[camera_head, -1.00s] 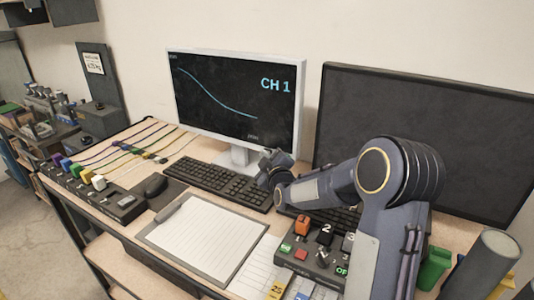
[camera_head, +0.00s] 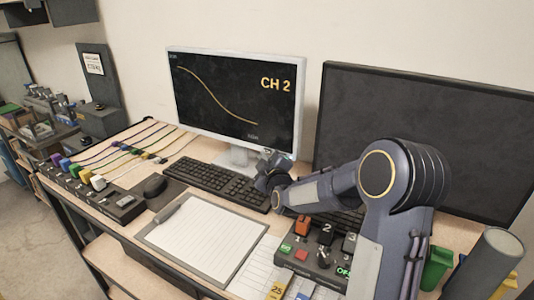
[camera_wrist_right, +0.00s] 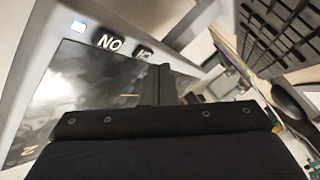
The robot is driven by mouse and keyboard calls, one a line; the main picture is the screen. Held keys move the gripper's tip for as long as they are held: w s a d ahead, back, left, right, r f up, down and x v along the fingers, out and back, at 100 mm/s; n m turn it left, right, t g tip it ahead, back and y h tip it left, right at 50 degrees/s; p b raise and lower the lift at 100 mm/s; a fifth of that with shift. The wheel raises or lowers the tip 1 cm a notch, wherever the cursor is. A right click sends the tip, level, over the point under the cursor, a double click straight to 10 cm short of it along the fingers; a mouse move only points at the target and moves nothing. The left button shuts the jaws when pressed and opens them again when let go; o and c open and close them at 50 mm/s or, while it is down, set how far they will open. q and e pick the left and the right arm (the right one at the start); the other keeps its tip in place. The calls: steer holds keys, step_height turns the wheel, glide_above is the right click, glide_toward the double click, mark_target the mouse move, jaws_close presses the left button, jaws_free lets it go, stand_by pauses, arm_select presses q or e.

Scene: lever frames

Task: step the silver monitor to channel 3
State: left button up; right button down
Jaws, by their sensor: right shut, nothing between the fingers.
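The silver monitor (camera_head: 236,100) stands at the back of the desk, its dark screen showing "CH 2" and a falling curve in yellow-orange. Its screen and pale frame also fill the left of the right wrist view (camera_wrist_right: 85,85), with dark lettered marks near a small lit patch. My right gripper (camera_head: 270,160) is shut and empty, by the monitor's lower right edge. In the wrist view, its dark body covers the lower middle. I cannot tell whether the tips touch the monitor. My left gripper is not in view.
A larger dark monitor (camera_head: 420,140) stands to the right. A keyboard (camera_head: 215,183) and a clipboard with paper (camera_head: 205,235) lie in front. A control box (camera_head: 310,262) with coloured and numbered buttons sits under my right arm. A grey cylinder (camera_head: 490,262) stands at right.

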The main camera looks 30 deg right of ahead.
steer(key=s+a, duration=0.1)
steer(key=a, duration=0.2)
steer(key=s+a, duration=0.1)
steer(key=shift+s+a, duration=0.15)
steer(key=shift+s, duration=0.15)
stand_by(0.9)
